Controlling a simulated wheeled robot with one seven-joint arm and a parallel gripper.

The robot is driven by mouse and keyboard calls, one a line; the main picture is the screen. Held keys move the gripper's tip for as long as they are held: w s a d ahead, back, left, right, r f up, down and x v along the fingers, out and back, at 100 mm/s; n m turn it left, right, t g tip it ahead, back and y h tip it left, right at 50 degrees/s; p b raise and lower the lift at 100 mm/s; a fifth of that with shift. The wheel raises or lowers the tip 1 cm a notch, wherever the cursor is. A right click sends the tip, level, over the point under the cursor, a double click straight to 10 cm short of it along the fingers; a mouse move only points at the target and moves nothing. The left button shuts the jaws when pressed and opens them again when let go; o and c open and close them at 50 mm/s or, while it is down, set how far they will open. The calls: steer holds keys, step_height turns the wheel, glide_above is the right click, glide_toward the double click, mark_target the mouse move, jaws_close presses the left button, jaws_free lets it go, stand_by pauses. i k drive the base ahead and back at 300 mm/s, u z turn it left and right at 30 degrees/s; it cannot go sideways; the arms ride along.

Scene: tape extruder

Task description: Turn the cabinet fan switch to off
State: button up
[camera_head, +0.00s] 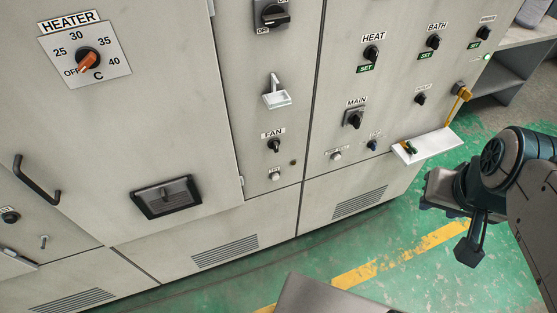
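The fan switch (274,145) is a small black knob under a FAN label (273,133) on the grey cabinet front, near the middle of the head view. Its handle looks roughly upright, but it is too small to read its setting. My gripper (443,192) is at the right, in front of the cabinet's right end and over the green floor. It is well to the right of the fan switch and apart from it. Its fingers do not show clearly, so I cannot tell whether it is open or shut. Nothing visible hides the switch.
A large black switch (272,14) and a white bracket (277,97) sit above the fan switch; a pale button (275,176) sits below. The MAIN switch (354,119) and other knobs are to the right. A white shelf (440,145) juts out near my gripper. A HEATER dial (87,60) is at left.

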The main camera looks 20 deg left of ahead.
mark_target(274, 144)
steer(key=k, duration=0.75)
steer(key=u, duration=1.35)
steer(key=i, duration=0.45)
